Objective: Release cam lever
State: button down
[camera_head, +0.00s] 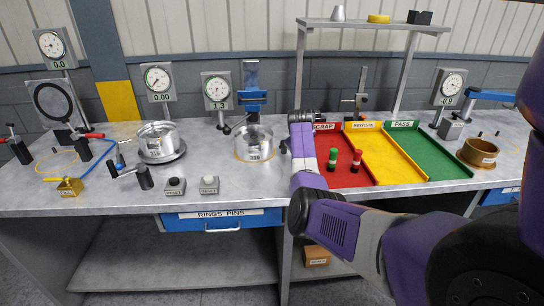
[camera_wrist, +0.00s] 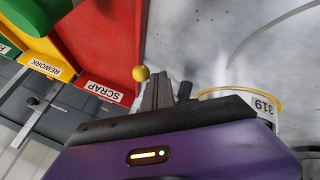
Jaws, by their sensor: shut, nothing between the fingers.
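My gripper (camera_wrist: 160,84) points at the bench in the wrist view, its grey fingers together and empty. A yellow ball (camera_wrist: 140,73) shows close to the fingertips, and a dark upright peg or handle (camera_wrist: 185,91) stands just right of them; contact cannot be told. A silver ring (camera_head: 253,142) sits in the fixture with the blue upright (camera_head: 252,88), left of my gripper in the head view. The ring's label 319 (camera_wrist: 264,104) shows in the wrist view. A small black handle (camera_head: 284,146) stands between ring and gripper. Which part is the cam lever is unclear.
Red scrap (camera_head: 338,178), yellow rework (camera_head: 388,158) and green pass (camera_head: 420,158) trays lie right of my gripper. Another silver ring (camera_head: 156,140), red-handled clamps (camera_head: 94,136) and two buttons (camera_head: 209,183) occupy the left side.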

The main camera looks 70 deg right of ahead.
jog(key=shift+s+d, duration=0.2)
jog(key=shift+d, duration=0.25)
jog(key=shift+d+b, duration=0.1)
jog(key=shift+b, duration=0.2)
jog(key=shift+s+d+r, duration=0.15)
jog(key=shift+s+d, duration=0.05)
jog(key=shift+a, duration=0.15)
